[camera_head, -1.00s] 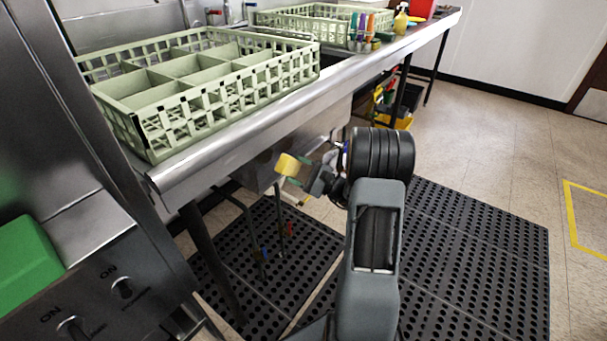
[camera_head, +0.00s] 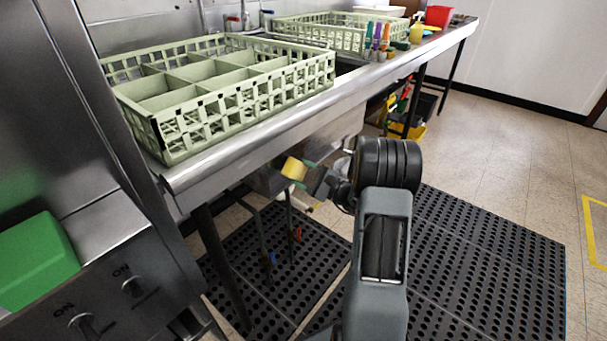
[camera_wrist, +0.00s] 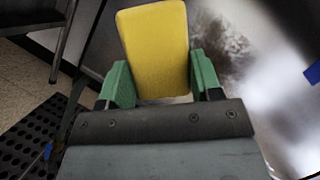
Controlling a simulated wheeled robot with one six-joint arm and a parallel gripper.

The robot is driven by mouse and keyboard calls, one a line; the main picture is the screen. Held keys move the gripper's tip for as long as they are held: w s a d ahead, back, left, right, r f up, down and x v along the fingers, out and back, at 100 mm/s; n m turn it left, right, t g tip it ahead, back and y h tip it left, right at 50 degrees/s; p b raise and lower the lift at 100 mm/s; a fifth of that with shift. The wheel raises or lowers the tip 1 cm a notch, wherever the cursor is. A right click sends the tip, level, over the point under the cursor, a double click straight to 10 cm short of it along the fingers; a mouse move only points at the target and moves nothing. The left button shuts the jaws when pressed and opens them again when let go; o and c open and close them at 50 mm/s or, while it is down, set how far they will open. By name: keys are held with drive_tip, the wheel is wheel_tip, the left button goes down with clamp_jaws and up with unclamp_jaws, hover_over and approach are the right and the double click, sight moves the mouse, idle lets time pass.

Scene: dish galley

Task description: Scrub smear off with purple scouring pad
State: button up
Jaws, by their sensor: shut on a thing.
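My gripper (camera_head: 303,171) is shut on a yellow block-shaped pad (camera_head: 293,168), below the front edge of the steel counter. In the wrist view, the green fingertips (camera_wrist: 160,88) hold the yellow pad (camera_wrist: 155,48) from both sides. Only its yellow faces show; I see no purple scouring pad. A blurry dark brownish smear (camera_wrist: 228,48) shows on a shiny steel surface just right of the pad. Whether the pad touches that surface I cannot tell. The smear cannot be made out in the head view.
A divided green rack (camera_head: 250,98) stands on the counter (camera_head: 255,133), with another rack (camera_head: 300,33) behind. Several coloured items (camera_head: 378,38) and a red container (camera_head: 438,15) sit farther along. A green block (camera_head: 38,258) is at left. Black perforated mats (camera_head: 480,255) cover the floor.

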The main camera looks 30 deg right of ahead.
drive_tip(key=shift+w+a, duration=0.4)
drive_tip(key=shift+w, duration=0.45)
idle(0.3)
